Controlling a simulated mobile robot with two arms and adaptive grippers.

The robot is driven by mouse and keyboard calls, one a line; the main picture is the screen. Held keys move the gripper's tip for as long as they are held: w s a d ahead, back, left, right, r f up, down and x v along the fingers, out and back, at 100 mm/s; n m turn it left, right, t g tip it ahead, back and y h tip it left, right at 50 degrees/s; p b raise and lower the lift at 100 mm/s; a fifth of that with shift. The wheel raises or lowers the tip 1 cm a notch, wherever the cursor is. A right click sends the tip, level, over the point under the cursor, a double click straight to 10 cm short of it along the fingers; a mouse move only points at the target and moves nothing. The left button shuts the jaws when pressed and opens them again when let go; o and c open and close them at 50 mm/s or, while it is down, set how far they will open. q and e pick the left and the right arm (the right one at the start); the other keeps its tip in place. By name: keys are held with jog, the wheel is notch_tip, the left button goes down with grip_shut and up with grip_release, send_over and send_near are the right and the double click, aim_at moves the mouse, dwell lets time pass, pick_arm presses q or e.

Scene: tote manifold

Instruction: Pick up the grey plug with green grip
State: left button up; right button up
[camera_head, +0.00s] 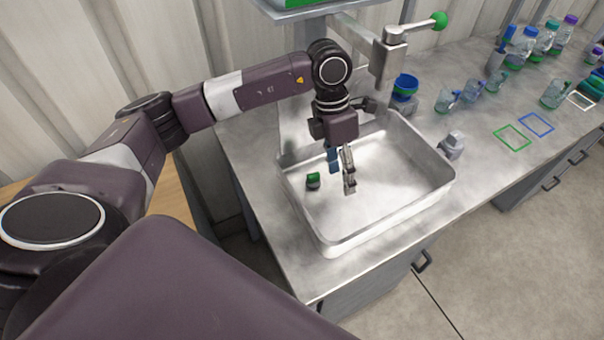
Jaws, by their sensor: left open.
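A small grey plug with a green grip (313,181) is on the floor of the white-grey tote (335,245), near its left wall. My left gripper (341,174) points down inside the tote, just to the right of the plug and apart from it. Its fingers are spread, with nothing visible between them. How high the fingertips are above the tote floor is hard to tell. My right gripper is not in view.
The tote stands on a metal counter (470,190). A press with a green-knobbed lever (390,55) rises behind it. A grey fitting (452,145) is close to the tote's right wall.

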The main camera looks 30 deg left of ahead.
aim_at(314, 174)
pick_arm(q)
jog(key=a+y, duration=0.1)
jog(key=a, duration=0.1)
jog(key=a+y, duration=0.1)
jog(key=a, duration=0.4)
jog(key=shift+w+f+t+y, duration=0.1)
jog(key=shift+w+t+y, duration=0.2)
jog(key=shift+w+y, duration=0.1)
jog(key=f+p, duration=0.1)
jog(key=f, duration=0.1)
jog(key=f+p, duration=0.1)
jog(key=f, duration=0.1)
jog(key=f+p, duration=0.1)
jog(key=f, duration=0.1)
jog(key=shift+w+a, duration=0.1)
jog(key=shift+a, duration=0.15)
jog(key=shift+f, duration=0.55)
jog(key=c, duration=1)
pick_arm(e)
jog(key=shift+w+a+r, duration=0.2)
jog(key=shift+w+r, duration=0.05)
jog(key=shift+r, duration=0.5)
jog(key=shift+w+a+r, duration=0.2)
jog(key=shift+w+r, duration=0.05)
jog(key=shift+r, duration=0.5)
pick_arm(q)
jog(key=shift+c, duration=0.2)
